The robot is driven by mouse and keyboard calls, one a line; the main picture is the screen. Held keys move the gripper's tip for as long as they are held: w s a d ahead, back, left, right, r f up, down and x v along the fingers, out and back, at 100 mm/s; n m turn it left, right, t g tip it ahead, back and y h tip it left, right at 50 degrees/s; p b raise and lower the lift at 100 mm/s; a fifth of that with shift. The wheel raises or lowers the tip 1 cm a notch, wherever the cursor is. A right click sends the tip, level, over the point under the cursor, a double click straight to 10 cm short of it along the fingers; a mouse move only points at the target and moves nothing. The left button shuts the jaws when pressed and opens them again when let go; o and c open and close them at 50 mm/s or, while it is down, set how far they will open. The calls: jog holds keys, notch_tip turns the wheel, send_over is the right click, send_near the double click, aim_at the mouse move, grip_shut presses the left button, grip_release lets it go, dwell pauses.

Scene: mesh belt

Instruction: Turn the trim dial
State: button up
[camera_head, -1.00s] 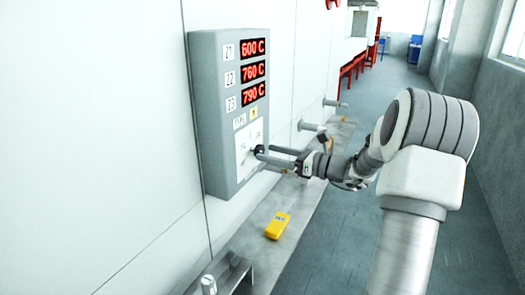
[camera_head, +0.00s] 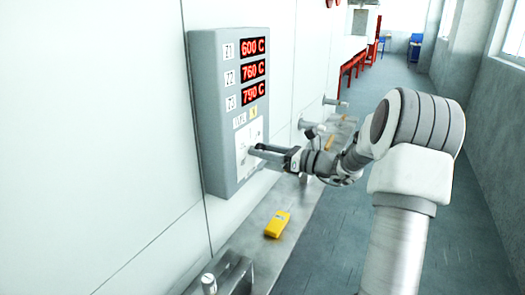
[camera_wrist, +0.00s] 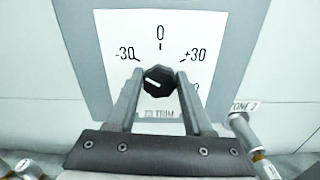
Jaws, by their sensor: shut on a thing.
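The trim dial (camera_wrist: 158,76) is a black faceted knob on a white plate (camera_wrist: 203,45) marked -30, 0 and +30. Its white pointer line lies left of the knob's middle, tilted toward the -30 side. My gripper (camera_wrist: 160,77) is shut on the dial, one finger on each side of it. In the head view my gripper (camera_head: 252,150) reaches the lower part of the grey control panel (camera_head: 210,110), and its fingers hide the dial there.
Red displays (camera_head: 252,70) on the panel read 600 C, 760 C and 790 C. A yellow handheld device (camera_head: 278,225) lies on the ledge below. Metal fittings (camera_head: 310,127) stick out from the wall behind my wrist. The floor aisle (camera_head: 375,120) at right is clear.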

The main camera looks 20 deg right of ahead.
jog(key=shift+f+n+b, duration=0.1)
jog(key=shift+n+b, duration=0.2)
jog(key=shift+b, duration=0.25)
grip_shut()
jog(key=n+b, duration=1.1)
jog(key=b, duration=0.2)
jog(key=shift+n+b, duration=0.3)
jog(key=shift+b, duration=0.05)
jog(key=o, duration=1.2)
grip_release()
jog(key=shift+s, duration=0.1)
jog(key=shift+o, duration=0.2)
